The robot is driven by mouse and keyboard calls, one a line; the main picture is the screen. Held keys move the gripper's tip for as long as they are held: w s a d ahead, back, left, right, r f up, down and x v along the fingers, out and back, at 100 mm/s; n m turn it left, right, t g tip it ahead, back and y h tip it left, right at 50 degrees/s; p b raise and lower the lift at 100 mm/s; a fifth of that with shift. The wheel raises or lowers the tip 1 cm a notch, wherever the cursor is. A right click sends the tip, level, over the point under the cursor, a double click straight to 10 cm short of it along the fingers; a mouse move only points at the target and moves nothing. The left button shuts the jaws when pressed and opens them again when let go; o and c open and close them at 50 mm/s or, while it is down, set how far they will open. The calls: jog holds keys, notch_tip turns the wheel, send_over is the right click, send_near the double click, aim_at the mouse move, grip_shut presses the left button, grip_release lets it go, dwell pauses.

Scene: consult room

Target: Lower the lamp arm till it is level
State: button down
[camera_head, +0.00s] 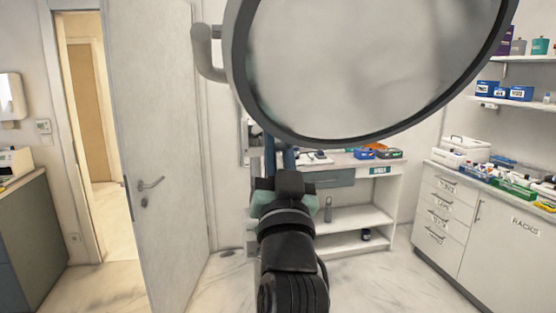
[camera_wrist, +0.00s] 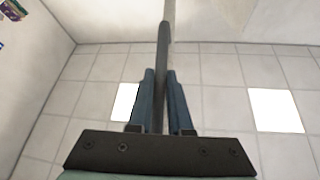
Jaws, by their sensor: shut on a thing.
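The lamp's round head (camera_head: 370,70) fills the top of the head view, tilted and close, with a pale face and a dark grey rim. A curved grey bracket (camera_head: 203,52) joins its left side. My gripper (camera_head: 280,160) is below the rim, pointing up and away; its blue fingertips are partly hidden behind the rim. In the wrist view my gripper (camera_wrist: 160,75) is shut on a thin dark grey bar (camera_wrist: 163,45) of the lamp, which runs upward between the two fingers. I cannot tell which part of the lamp this bar is. The lamp arm's full length and angle are not visible.
A door (camera_head: 155,140) stands at the left, beside a lit doorway. A white shelf unit (camera_head: 350,220) with small boxes is behind my gripper. White cabinets (camera_head: 470,215) with racks line the right. Open floor (camera_head: 220,285) lies in front.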

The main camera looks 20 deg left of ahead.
notch_tip(320, 180, down, 9)
jog(key=m+t+b, duration=0.1)
jog(key=t+b, duration=0.2)
jog(key=b, duration=1.3)
jog(key=shift+w+a+r+t, duration=0.15)
jog(key=shift+w+a+t, duration=0.05)
jog(key=shift+w+t, duration=0.15)
jog(key=c, duration=0.9)
grip_release()
jog(key=shift+r, duration=0.1)
jog(key=shift+o, duration=0.3)
jog(key=shift+r, duration=0.15)
jog(key=shift+s, duration=0.1)
